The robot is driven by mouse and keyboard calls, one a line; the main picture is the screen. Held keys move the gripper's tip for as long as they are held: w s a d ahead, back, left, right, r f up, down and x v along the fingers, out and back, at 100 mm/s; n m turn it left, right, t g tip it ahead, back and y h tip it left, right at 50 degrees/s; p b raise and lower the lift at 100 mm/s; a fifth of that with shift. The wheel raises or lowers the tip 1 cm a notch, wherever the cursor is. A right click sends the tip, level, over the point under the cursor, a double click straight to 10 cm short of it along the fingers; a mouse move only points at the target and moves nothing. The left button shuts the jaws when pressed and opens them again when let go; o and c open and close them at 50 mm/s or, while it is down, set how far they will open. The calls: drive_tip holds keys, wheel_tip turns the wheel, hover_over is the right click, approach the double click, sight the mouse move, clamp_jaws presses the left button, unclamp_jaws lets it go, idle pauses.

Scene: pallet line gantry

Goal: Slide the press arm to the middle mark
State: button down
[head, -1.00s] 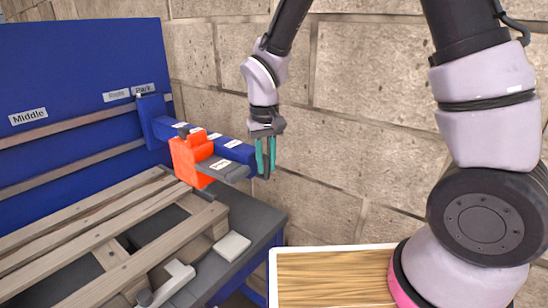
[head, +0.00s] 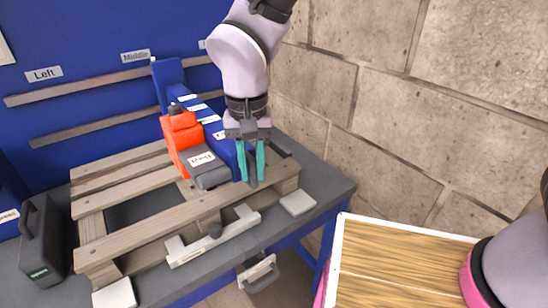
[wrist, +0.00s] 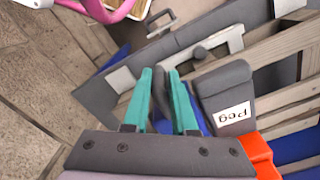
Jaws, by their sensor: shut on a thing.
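The press arm (head: 208,112) is a blue beam with several small white labels, reaching out from two rails on the blue back panel. Its upright stands just right of the "Middle" label (head: 135,56). An orange block (head: 181,139) and a dark grey block with a white label (head: 205,168) sit on the beam's left side; the grey block shows in the wrist view (wrist: 222,85). My gripper (head: 250,176), with teal fingers, is shut on a dark grey handle (wrist: 161,92) at the beam's near end. The fingers partly hide the handle.
A wooden pallet (head: 140,228) lies under the arm on a grey bench (head: 325,190). A light clamp bar (head: 212,238) lies along its front. A dark case (head: 42,240) stands at the left. The "Left" label (head: 43,74) is farther left. A stone wall is at right.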

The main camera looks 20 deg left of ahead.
drive_tip(key=shift+s+a, duration=0.35)
drive_tip(key=c, duration=0.8)
unclamp_jaws()
wheel_tip(320, 180, up, 11)
drive_tip(key=shift+f, duration=0.1)
